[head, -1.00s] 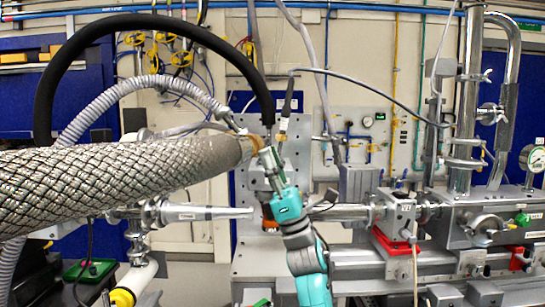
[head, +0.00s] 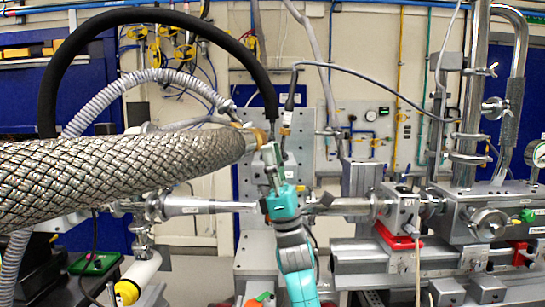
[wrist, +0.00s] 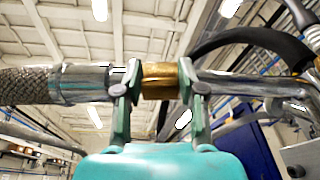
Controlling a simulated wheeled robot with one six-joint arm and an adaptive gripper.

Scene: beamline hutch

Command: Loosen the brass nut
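The brass nut (wrist: 160,80) is a gold-coloured ring on a horizontal metal line, at the centre of the wrist view. In the head view it shows as a small gold band (head: 260,137) at the right end of a thick braided hose (head: 110,172). My gripper (wrist: 160,75) has its two green fingers apart, one towards each end of the nut. In the head view my gripper (head: 271,160) is upright just below and right of the nut. Whether the fingers touch the nut cannot be told.
A black curved hose (head: 160,18) arches over the braided hose. A grey corrugated hose (head: 150,78) runs behind it. A steel beamline assembly with valves (head: 487,222) stands at right. A grey perforated panel (head: 305,130) is behind my gripper.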

